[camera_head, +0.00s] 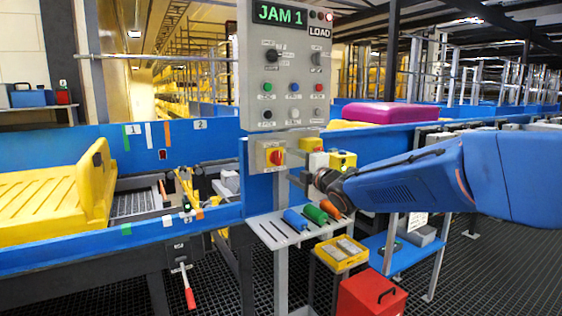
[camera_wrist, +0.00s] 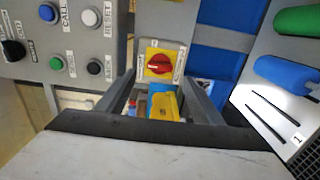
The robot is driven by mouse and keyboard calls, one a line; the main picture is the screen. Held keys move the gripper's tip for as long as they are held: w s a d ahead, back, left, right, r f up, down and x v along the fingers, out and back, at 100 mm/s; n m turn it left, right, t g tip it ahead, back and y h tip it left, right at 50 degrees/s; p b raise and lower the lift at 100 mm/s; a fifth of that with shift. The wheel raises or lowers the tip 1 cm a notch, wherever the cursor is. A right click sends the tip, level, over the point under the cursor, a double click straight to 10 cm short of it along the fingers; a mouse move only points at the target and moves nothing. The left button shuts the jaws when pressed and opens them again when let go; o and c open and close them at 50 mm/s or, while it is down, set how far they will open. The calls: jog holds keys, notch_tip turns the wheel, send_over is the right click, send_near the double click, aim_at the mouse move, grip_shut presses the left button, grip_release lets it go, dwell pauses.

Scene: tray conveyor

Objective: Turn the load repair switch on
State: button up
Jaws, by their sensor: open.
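A red rotary switch on a yellow plate (camera_head: 276,157) is mounted on a grey box under the LOAD control panel (camera_head: 286,75). It also shows in the wrist view (camera_wrist: 159,63), just beyond the fingertips; the label beside it is too small to read. My gripper (camera_head: 312,182) is open, to the right of and slightly below the switch in the head view. In the wrist view its two grey fingers (camera_wrist: 165,85) stand apart, with a yellow box (camera_wrist: 164,104) visible between them. The fingers appear apart from the switch. The panel display reads JAM 1.
The panel's buttons and a black selector knob (camera_wrist: 13,50) lie left in the wrist view. Below the switch, a tool shelf (camera_head: 270,232) holds blue, green and orange handles. A yellow tray (camera_head: 62,200) sits on the left conveyor. A red toolbox (camera_head: 370,295) stands lower right.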

aim_at(279, 159)
jog(key=x, duration=0.8)
jog(key=shift+s, duration=0.1)
jog(key=c, duration=1)
